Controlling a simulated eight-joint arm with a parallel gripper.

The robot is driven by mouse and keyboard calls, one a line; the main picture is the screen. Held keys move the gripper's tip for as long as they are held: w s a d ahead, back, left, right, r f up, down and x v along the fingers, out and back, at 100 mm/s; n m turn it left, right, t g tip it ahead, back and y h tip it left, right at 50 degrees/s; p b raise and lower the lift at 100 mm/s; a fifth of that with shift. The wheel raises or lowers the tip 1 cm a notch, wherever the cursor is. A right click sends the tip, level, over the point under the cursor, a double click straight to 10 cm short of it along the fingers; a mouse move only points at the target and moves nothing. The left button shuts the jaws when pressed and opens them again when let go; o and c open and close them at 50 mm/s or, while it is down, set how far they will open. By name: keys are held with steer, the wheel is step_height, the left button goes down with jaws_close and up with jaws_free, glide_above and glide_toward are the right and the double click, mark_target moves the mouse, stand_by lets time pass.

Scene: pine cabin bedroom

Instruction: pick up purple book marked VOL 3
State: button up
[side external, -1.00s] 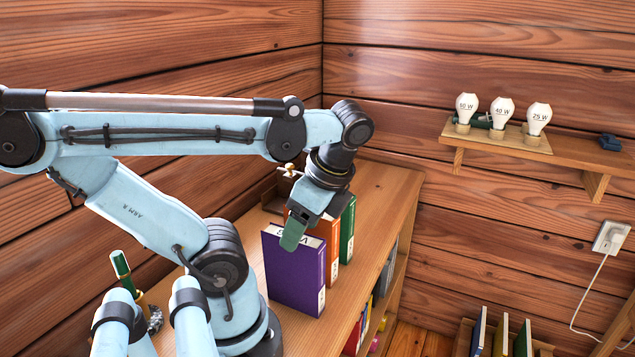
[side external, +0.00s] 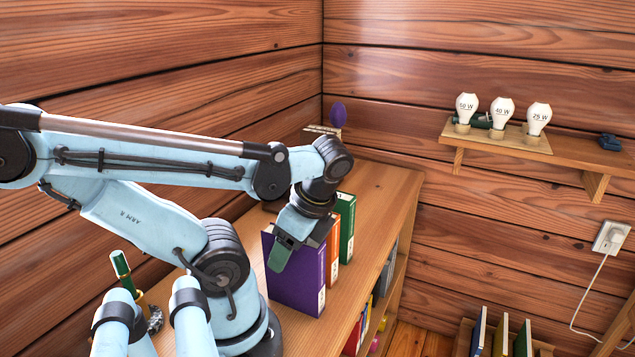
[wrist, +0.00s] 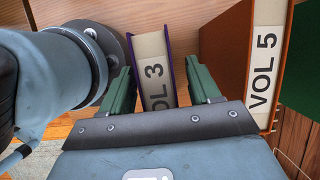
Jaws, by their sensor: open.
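The purple book marked VOL 3 (side external: 298,275) stands upright on the wooden shelf top, and its lettered edge (wrist: 155,75) shows in the wrist view. My gripper (side external: 279,255) is over the top of this book, pointing down. In the wrist view my gripper (wrist: 162,95) has its two green fingers apart, one on each side of the purple book, with gaps showing. Nothing is clamped. In the side view the gripper hides part of the book's top.
An orange book marked VOL 5 (wrist: 262,75) stands right of the right finger, with a green book (side external: 347,230) beyond it. The shelf top (side external: 385,190) is bare toward the back right. A green-capped object (side external: 121,265) stands near my base.

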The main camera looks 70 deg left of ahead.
steer(key=shift+f, duration=0.25)
steer(key=shift+c, duration=0.2)
jaws_close()
stand_by(0.3)
